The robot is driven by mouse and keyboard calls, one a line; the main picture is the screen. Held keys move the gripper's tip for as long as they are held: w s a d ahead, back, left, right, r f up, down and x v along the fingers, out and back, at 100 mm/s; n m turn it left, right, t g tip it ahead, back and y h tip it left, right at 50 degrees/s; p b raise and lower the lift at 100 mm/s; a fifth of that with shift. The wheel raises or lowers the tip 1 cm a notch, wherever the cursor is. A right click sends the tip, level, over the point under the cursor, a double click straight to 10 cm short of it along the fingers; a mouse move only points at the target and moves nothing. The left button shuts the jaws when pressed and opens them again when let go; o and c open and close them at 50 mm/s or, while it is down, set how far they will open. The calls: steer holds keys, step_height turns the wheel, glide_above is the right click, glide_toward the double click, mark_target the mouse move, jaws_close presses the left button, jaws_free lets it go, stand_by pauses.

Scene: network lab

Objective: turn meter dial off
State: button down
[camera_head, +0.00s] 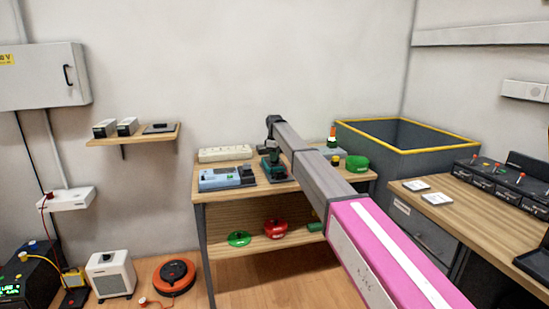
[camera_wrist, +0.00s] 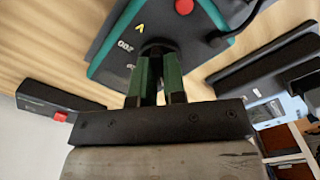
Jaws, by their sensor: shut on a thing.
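A light blue device (camera_head: 222,179) lies left of the meter, with a white power strip (camera_head: 225,153) behind. A green reel (camera_head: 357,163) stands to the right, beyond my arm. A dark box with a red button (camera_wrist: 60,103) shows in the wrist view.

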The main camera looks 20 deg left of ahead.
steer(key=shift+n, duration=1.2)
steer(key=c, duration=1.2)
jaws_free()
step_height(320, 180, up, 11)
steer(key=shift+f, duration=0.1)
